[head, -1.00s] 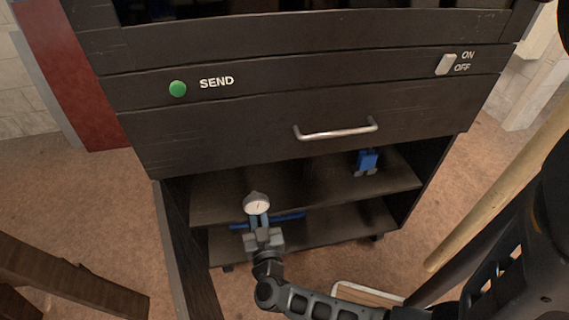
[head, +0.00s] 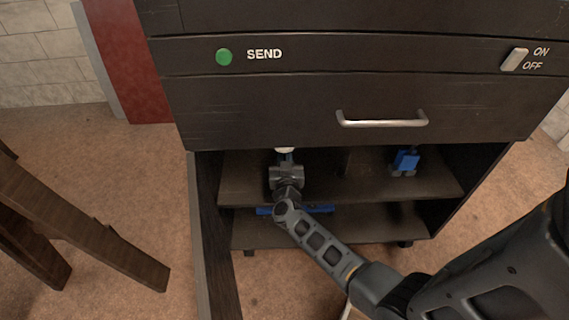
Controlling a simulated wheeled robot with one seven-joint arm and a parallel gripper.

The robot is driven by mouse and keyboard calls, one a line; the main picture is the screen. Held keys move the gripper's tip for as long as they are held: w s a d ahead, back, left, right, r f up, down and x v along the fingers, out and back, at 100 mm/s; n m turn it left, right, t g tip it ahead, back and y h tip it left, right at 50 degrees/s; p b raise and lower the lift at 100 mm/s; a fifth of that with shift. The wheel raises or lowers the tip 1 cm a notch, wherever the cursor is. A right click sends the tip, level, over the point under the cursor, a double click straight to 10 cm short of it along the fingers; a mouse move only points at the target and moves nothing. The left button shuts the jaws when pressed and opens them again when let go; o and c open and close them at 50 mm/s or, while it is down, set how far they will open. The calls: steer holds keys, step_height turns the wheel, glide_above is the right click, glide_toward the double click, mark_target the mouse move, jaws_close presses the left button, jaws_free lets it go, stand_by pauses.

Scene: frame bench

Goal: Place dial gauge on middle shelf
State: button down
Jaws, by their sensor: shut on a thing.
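The dial gauge (head: 284,150) shows only as a small pale sliver of its face just below the drawer's lower edge; the drawer front hides its top. My gripper (head: 285,165) is shut on it, inside the cabinet opening on the left side. The gauge and gripper are over the middle shelf (head: 345,180). I cannot tell whether the gauge touches the shelf. The gripper hides part of the shelf behind it.
A blue object with grey parts (head: 405,162) stands on the right of the same shelf. A long blue item (head: 318,209) lies on the bottom shelf (head: 370,225). The closed drawer (head: 270,115) overhangs the opening. An open door (head: 205,240) stands at left.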

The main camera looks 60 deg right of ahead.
steer(key=shift+w+d, duration=0.3)
steer(key=shift+d, duration=0.2)
steer(key=shift+d+f+b, duration=0.1)
steer(key=shift+f+b, duration=1.2)
steer(key=shift+f, duration=0.3)
steer(key=shift+f, duration=0.15)
steer(key=c, duration=1.5)
jaws_free()
steer(key=shift+f, duration=0.15)
steer(key=shift+c, duration=0.2)
steer(key=o, duration=0.4)
steer(key=shift+o, duration=0.2)
